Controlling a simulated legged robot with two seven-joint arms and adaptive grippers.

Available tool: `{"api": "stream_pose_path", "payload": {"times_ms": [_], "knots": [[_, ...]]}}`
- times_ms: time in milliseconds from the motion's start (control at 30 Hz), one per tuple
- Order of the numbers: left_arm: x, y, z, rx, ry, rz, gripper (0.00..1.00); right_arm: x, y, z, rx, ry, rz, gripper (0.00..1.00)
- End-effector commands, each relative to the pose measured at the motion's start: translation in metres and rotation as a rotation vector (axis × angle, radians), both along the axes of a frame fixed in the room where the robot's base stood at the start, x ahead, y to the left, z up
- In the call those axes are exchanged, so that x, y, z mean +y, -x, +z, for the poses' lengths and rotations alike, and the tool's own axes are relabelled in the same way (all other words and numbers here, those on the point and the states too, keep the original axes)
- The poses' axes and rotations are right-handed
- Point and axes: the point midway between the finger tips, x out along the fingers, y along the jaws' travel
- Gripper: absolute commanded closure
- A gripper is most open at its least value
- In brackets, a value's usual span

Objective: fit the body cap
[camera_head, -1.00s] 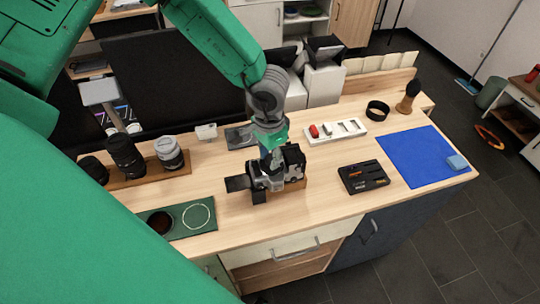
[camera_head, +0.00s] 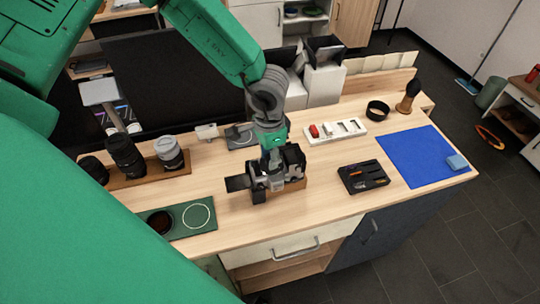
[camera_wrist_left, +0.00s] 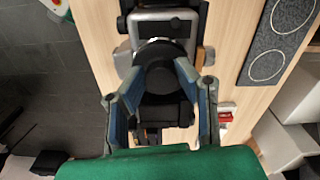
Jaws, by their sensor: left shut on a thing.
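The black camera body (camera_head: 294,158) stands on a small wooden block on the table, with a dark flat panel out to its left. It also shows in the left wrist view (camera_wrist_left: 161,27), with a grey top part. My left gripper (camera_head: 270,163) reaches down to the camera and hides part of it. In the left wrist view its two fingers (camera_wrist_left: 160,92) are closed around a black round cap (camera_wrist_left: 160,74) that lies over the camera. I cannot tell whether the cap is seated or just held against it. My right gripper is not in view.
Several lenses (camera_head: 126,157) stand on a wooden rack at the left. A green mat (camera_head: 181,232) with two round places lies at front left. A white tray (camera_head: 336,133), a black tool tray (camera_head: 363,177) and a blue mat (camera_head: 420,160) are at the right. Bare table lies between them.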

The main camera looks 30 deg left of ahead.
Motion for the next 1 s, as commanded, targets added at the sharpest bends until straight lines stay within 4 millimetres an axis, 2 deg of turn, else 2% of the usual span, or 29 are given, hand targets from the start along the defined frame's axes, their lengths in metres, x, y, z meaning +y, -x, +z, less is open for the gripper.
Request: {"api": "stream_pose_path", "payload": {"times_ms": [100, 367, 600, 1000], "knots": [[0.0002, 0.0017, -0.0019, 0.005, 0.000, -0.058, 1.00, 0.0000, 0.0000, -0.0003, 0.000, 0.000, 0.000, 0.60], [0.0005, 0.0018, -0.0020, 0.005, 0.001, -0.079, 1.00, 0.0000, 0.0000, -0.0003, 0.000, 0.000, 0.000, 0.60], [0.0014, 0.0013, -0.0019, 0.006, 0.000, -0.263, 1.00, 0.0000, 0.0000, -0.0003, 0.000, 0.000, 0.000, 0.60], [0.0016, 0.0015, -0.0031, 0.006, 0.001, -0.274, 1.00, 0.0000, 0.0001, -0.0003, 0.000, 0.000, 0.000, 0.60]]}}
